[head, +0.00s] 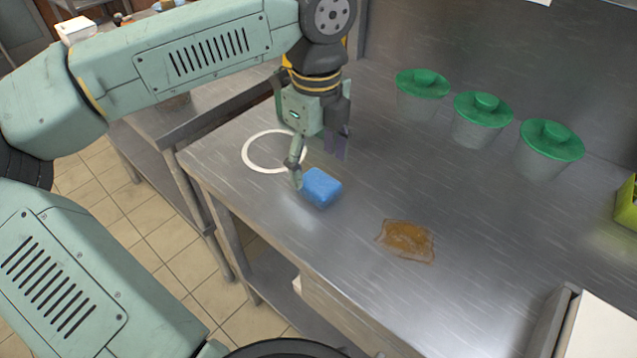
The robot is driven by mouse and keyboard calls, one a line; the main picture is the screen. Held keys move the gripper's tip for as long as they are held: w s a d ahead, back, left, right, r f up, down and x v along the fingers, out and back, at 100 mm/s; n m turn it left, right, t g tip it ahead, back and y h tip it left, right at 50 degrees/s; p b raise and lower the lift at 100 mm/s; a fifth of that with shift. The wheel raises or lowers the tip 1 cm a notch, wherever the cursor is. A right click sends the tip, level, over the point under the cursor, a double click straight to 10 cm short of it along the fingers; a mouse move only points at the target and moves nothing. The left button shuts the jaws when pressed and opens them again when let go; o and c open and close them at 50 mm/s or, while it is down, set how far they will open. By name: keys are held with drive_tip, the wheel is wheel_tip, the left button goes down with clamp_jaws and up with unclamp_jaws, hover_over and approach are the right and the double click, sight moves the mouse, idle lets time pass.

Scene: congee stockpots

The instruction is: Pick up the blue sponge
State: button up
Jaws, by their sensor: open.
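The blue sponge (321,187) lies on the steel counter near its front left edge, beside a white ring marked on the surface. My gripper (318,167) is just above and behind the sponge, pointing down, with its fingers apart. One finger comes down at the sponge's left side and the other is farther back to the right. I cannot tell whether either finger touches the sponge. Nothing shows between the fingers.
A brown spill (406,240) lies on the counter right of the sponge. Several containers with green lids (482,106) stand along the back. The white ring (262,168) is at the left. A yellow-green object (627,203) is at the right edge. Bare counter lies between them.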

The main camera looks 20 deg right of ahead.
sight(317, 180)
wheel_tip(317, 180, down, 4)
drive_tip(key=shift+f+p, duration=0.1)
drive_tip(key=shift+p, duration=0.35)
drive_tip(key=shift+c, duration=0.4)
drive_tip(key=c, duration=1.1)
